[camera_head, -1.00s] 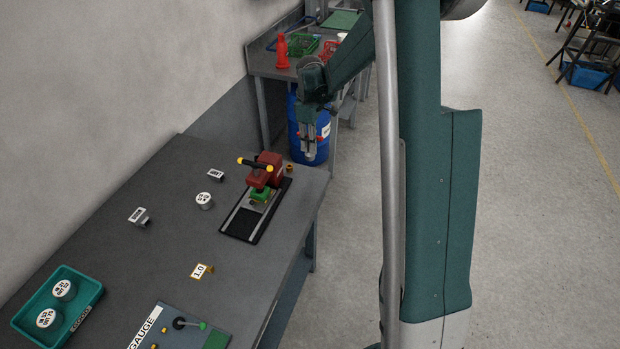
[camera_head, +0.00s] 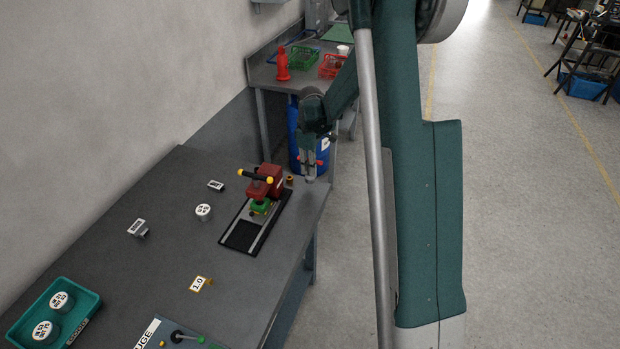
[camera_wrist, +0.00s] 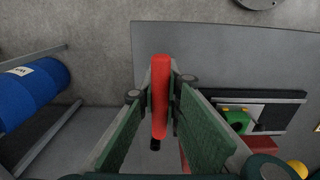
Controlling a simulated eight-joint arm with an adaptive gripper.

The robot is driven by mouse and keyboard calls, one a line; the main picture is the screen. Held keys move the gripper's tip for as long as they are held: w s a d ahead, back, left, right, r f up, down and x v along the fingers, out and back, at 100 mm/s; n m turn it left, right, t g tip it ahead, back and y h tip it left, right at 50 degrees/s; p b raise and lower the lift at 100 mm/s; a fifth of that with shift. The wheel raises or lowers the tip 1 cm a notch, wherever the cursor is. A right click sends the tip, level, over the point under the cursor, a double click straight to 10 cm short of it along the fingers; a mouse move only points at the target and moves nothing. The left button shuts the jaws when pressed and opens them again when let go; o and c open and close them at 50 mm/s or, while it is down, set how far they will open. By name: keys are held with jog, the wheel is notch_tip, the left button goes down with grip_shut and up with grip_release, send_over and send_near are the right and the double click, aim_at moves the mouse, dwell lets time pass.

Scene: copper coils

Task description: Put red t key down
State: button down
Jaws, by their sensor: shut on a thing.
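The red T key shows in the wrist view as a red bar (camera_wrist: 160,95) between the two green finger pads of my gripper (camera_wrist: 163,100). A dark shaft end shows at its lower tip. In the head view my gripper (camera_head: 310,172) points down at the right edge of the grey workbench (camera_head: 170,270), with small red ends (camera_head: 324,161) of the key showing at its sides. The gripper is shut on the key. Whether the key touches anything below cannot be told.
A dark red press (camera_head: 262,186) with a yellow-tipped handle and green block stands left of my gripper on a black base. A small brass piece (camera_head: 289,181) is close by. A blue drum (camera_head: 300,150) stands behind.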

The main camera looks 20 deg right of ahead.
jog(key=shift+f, duration=0.4)
jog(key=shift+f, duration=0.1)
jog(key=shift+f, duration=1.8)
jog(key=shift+f, duration=0.2)
jog(key=c, duration=2.5)
grip_release()
jog(key=shift+r, duration=0.2)
jog(key=shift+s+r, duration=0.1)
jog(key=shift+r, duration=5.95)
